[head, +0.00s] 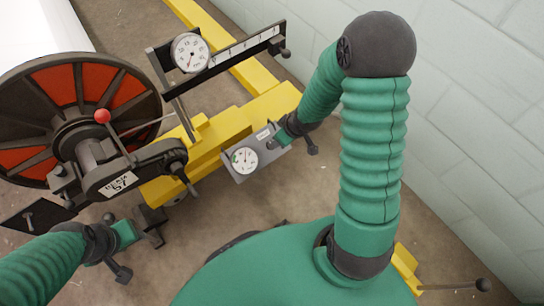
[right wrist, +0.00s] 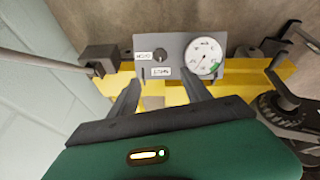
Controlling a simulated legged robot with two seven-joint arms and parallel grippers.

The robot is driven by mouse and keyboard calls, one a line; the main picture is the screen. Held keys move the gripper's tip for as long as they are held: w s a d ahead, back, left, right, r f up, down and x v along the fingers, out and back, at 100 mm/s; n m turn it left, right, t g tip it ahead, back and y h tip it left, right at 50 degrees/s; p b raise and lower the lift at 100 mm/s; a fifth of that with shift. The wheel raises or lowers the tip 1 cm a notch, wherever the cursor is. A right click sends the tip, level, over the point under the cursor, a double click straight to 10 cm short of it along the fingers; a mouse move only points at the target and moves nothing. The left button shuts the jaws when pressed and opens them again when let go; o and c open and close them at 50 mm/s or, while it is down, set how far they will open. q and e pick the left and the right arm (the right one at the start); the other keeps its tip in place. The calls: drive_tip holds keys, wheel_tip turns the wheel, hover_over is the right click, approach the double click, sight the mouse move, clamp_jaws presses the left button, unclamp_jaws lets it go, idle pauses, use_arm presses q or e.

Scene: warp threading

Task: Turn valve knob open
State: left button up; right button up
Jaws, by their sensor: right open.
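A grey panel (head: 232,174) with a round white dial gauge (head: 245,160) is mounted on the yellow beam. In the right wrist view, the panel (right wrist: 180,42) carries a small dark knob (right wrist: 158,55) between white labels, left of the gauge (right wrist: 204,57). My right gripper (right wrist: 160,90) is open and empty; its fingers point toward the panel, on either side of the knob in the picture. Contact with the knob does not show. In the head view my right gripper (head: 279,139) is at the panel's right end. My left gripper (head: 142,238) is low at the left, away from the panel; its fingers are unclear.
A large black and red wheel (head: 75,100) stands at the left, with a red-balled lever (head: 102,116) in front. A second gauge (head: 189,53) and a scale bar (head: 245,47) are above. A dark block with a rod (right wrist: 98,62) is left of the panel. A pale block wall (head: 470,110) is at the right.

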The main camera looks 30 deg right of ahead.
drive_tip(key=b+x, duration=1)
drive_tip(key=x, duration=0.6)
drive_tip(key=shift+s+f, duration=0.1)
drive_tip(key=shift+f, duration=0.2)
drive_tip(key=shift+w+f, duration=0.3)
drive_tip(key=shift+f, duration=0.1)
drive_tip(key=shift+r, duration=0.1)
clamp_jaws()
